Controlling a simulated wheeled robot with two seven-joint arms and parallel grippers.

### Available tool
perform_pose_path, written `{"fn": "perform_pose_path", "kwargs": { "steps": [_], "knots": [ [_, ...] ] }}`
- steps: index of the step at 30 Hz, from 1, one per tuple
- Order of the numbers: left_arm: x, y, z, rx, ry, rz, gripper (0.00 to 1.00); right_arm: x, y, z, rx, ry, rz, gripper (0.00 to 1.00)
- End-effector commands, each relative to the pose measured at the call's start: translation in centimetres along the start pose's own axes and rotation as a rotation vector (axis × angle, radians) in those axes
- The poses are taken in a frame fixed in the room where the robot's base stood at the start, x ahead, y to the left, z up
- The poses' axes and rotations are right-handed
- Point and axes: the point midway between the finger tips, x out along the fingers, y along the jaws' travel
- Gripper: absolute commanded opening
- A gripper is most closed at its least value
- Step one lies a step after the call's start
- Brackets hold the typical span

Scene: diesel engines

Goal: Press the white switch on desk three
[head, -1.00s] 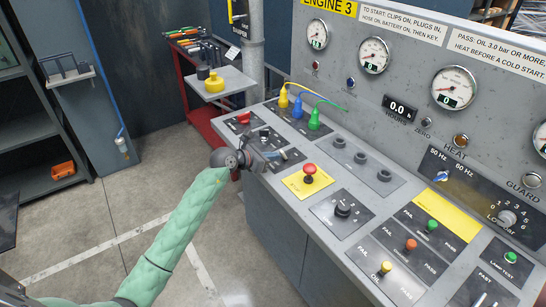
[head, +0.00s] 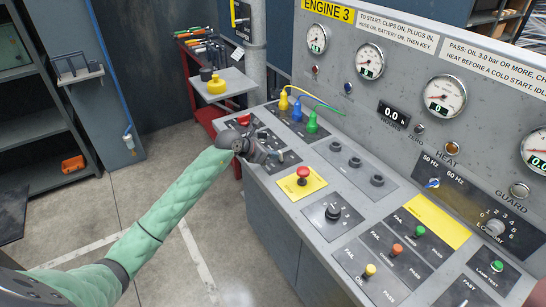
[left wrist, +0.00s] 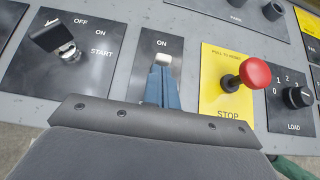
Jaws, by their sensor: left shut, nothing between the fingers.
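The desk (head: 268,190) stands below a panel marked ENGINE 3 (head: 328,11). In the left wrist view, a small white switch (left wrist: 163,60) sits on a dark plate with ON above it; lettering below is mostly hidden. My left gripper (left wrist: 163,82) is shut and empty, its blue fingertips just below the white switch in the picture; I cannot tell whether they touch it. In the head view the left gripper (head: 277,156) is over the desk's near left part and hides the switch. My right gripper is not in view.
Right of the switch is a red stop button (left wrist: 255,74) on a yellow plate, then a load knob (left wrist: 298,97). Left of it is a key switch (left wrist: 66,48) marked OFF, ON, START. Yellow, blue and green plugs (head: 297,110) stand behind the gripper.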

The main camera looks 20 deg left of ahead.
Motion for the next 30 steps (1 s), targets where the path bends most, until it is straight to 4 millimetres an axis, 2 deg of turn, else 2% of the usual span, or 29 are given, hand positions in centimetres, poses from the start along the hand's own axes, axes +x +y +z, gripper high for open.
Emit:
{"fn": "perform_pose_path", "kwargs": {
  "steps": [1, 6, 15, 30],
  "knots": [
    [-0.3, 0.3, 0.7, 0.005, 0.038, 0.003, 0.00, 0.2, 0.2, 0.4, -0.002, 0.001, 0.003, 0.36],
    [0.0, 0.3, 1.3, 0.004, 0.164, 0.003, 0.00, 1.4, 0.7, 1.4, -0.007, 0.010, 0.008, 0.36],
    [0.8, 0.2, 2.1, 0.001, 0.360, 0.002, 0.00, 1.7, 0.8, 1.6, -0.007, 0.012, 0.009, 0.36],
    [0.3, 0.1, 2.7, 0.001, 0.351, 0.000, 0.00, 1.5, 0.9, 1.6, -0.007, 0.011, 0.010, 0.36]
  ]
}}
